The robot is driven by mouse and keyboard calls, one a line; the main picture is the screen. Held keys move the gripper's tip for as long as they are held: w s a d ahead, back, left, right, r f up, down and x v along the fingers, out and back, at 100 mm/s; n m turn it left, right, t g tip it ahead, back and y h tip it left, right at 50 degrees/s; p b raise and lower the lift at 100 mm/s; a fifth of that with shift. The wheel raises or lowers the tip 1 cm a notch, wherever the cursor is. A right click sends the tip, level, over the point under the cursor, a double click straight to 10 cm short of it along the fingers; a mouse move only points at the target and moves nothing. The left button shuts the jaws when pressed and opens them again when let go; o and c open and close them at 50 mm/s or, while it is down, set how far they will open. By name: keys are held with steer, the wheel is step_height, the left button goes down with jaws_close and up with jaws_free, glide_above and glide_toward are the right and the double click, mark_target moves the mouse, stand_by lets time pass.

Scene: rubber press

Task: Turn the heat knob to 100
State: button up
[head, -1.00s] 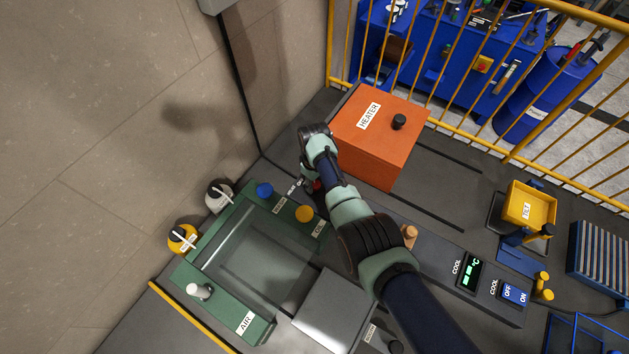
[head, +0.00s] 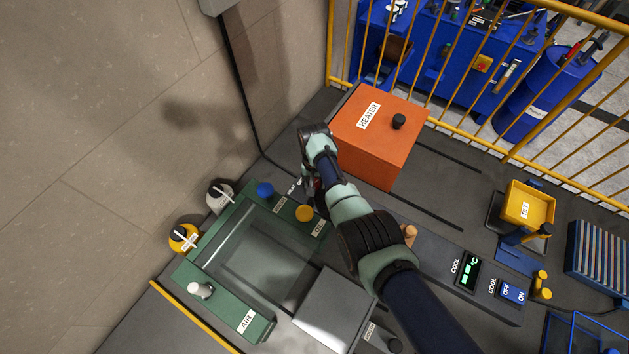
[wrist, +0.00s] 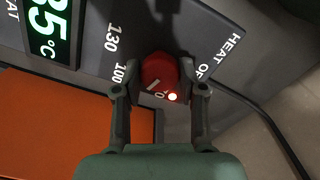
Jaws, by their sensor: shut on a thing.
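The red heat knob (wrist: 157,72) is in the middle of the wrist view, on a dark grey panel. A white pointer line on its face points toward the lower left, between the 100 and 0 marks. The 100 label (wrist: 120,72) is left of the knob, with 130 above it. My gripper (wrist: 160,84) is shut on the knob, one finger at each side.
A lit temperature display (wrist: 48,28) is cut off at the wrist view's upper left. The orange heater box (head: 372,140) stands close to my wrist. The green press frame (head: 190,273) is at lower left.

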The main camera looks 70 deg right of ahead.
mark_target(315, 183)
steer(key=shift+m, duration=1.1)
steer(key=o, duration=1.1)
step_height(315, 183, up, 12)
